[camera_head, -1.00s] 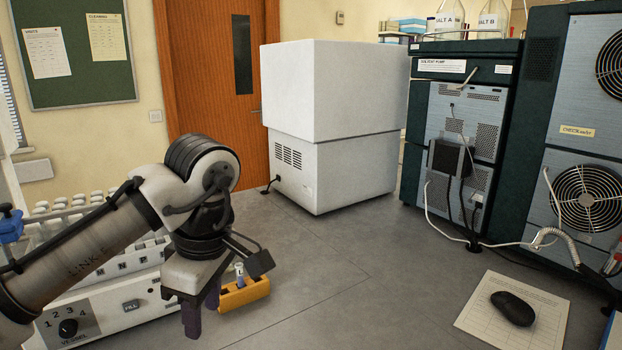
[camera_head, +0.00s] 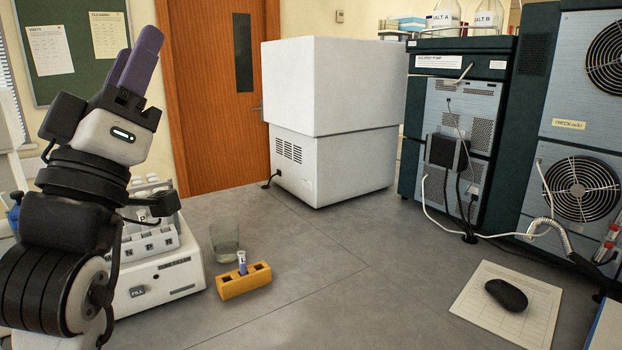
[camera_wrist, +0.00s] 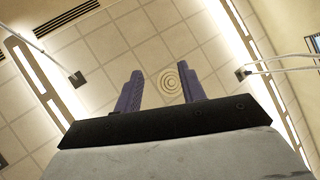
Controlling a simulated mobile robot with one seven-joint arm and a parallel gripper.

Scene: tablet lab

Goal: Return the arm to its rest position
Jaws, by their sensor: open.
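My gripper (camera_head: 136,62) is raised at the upper left of the head view, with its purple fingers pointing up in front of the green board. My arm is folded upright at the left edge. In the wrist view my gripper (camera_wrist: 161,92) shows its two purple fingers apart, with nothing between them. Only the ceiling lies behind them.
A yellow rack (camera_head: 243,284) holding a labelled vial (camera_head: 241,262) stands on the bench, with a glass beaker (camera_head: 225,243) behind it. A white dissolution unit (camera_head: 160,280) is beside my arm. A white box-shaped instrument (camera_head: 333,120) stands behind. The middle bench is clear.

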